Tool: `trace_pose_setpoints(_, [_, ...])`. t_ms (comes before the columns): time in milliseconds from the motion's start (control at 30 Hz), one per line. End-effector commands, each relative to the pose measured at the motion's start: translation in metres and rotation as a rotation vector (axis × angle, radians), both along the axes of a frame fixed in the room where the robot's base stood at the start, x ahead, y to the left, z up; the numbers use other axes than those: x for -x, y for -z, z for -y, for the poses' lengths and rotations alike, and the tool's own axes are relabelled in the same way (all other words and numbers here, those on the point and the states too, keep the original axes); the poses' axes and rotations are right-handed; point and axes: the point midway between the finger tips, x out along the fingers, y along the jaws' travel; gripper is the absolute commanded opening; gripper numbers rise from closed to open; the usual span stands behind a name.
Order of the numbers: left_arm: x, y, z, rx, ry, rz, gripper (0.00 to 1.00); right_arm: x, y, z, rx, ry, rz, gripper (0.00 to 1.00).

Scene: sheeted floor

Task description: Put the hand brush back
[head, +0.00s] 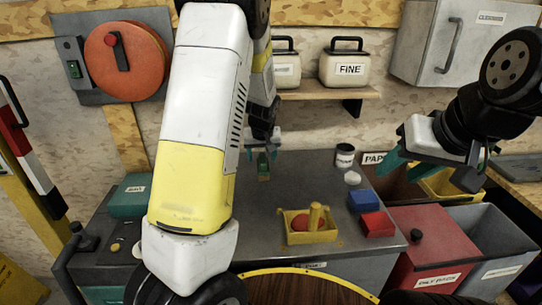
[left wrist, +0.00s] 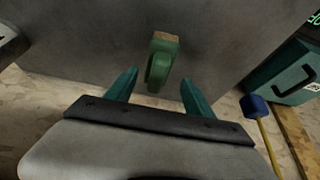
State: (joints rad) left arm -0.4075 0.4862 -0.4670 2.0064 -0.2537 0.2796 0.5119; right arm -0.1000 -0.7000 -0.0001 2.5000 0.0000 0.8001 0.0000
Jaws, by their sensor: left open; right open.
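A small green piece with a tan end, which looks like the hand brush (head: 263,167), lies on the grey bench top below my left gripper (head: 262,147). The left gripper is open and empty, apart from the brush. Bristles cannot be made out. My right gripper (head: 428,165) is open and empty, in the air over the bins at the right.
On the bench (head: 225,255) are a yellow tray (head: 300,237) with a red round thing, a blue block (head: 362,201), a red block (head: 377,224) and a can (head: 345,155). A red-lidded bin (head: 430,240) stands right. A blue-headed tool (left wrist: 256,106) shows in the left wrist view.

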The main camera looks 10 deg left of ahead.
Motion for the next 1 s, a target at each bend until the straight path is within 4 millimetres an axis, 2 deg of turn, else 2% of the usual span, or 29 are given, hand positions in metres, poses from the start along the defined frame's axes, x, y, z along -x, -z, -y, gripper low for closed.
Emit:
trace_pose_setpoints(33, [0.003,-0.012,0.004,0.001,0.004,0.006,0.61,0.000,0.000,0.000,0.000,0.000,0.000,0.45])
trace_pose_setpoints(100, [0.009,-0.025,0.005,0.002,0.004,0.007,0.61,0.000,0.000,0.000,0.000,0.000,0.000,0.45])
trace_pose_setpoints(433, [0.028,-0.059,0.008,0.016,0.005,0.005,0.61,0.000,0.000,0.000,0.000,0.000,0.000,0.45])
trace_pose_setpoints(533, [0.046,-0.077,0.009,0.058,0.016,0.004,0.61,0.000,0.000,0.000,0.000,0.000,0.000,0.45])
trace_pose_setpoints(667, [0.090,-0.115,0.012,0.136,0.060,0.013,0.61,0.000,0.000,0.000,0.000,0.000,0.000,0.45])
trace_pose_setpoints(800, [0.149,-0.156,0.019,0.195,0.140,0.039,0.61,0.000,0.000,0.000,0.000,0.000,0.000,0.45])
trace_pose_setpoints(1000, [0.236,-0.194,0.030,0.206,0.267,0.094,0.61,0.000,0.000,0.000,0.000,0.000,0.000,0.45])
